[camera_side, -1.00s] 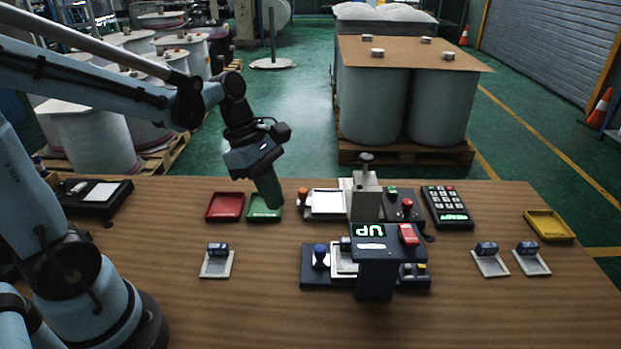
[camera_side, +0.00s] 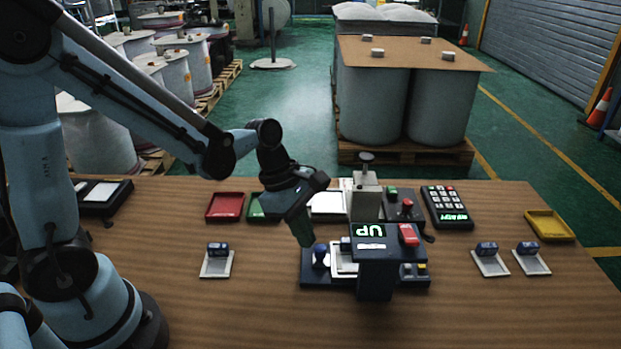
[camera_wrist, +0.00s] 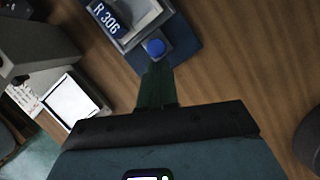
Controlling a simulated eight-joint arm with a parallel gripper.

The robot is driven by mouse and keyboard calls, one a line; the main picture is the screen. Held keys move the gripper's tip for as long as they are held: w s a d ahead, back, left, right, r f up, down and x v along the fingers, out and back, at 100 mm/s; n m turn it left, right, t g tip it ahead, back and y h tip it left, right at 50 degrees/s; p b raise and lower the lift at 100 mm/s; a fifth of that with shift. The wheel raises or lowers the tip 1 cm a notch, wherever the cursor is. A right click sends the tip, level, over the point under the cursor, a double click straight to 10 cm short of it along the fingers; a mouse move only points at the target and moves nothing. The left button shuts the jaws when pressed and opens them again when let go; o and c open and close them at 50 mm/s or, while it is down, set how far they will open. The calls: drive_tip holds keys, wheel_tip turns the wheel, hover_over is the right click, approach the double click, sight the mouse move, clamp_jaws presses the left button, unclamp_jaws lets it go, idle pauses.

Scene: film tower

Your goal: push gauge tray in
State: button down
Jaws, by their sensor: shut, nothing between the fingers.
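The gauge is a dark blue device (camera_side: 375,275) with a lit "UP" display and a red button. Its tray (camera_side: 344,262) is a pale frame with a blue knob (camera_side: 320,252) at its left end. In the wrist view the tray (camera_wrist: 124,39) holds a blue block marked R 306 (camera_wrist: 106,19), and the blue knob (camera_wrist: 155,47) faces my fingers. My gripper (camera_side: 307,240) is shut and empty, its green fingers pointing down just left of the knob. The fingertips (camera_wrist: 157,65) are close to the knob; I cannot tell whether they touch it.
Behind the gauge stand a grey press (camera_side: 365,198) with a white plate and a keypad (camera_side: 447,207). A red tray (camera_side: 225,207), a partly hidden green tray (camera_side: 258,207) and a yellow tray (camera_side: 549,226) lie around. Small blocks on pale holders (camera_side: 216,265) stand left and right.

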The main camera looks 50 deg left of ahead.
drive_tip(key=w+d, duration=0.3)
idle(0.5)
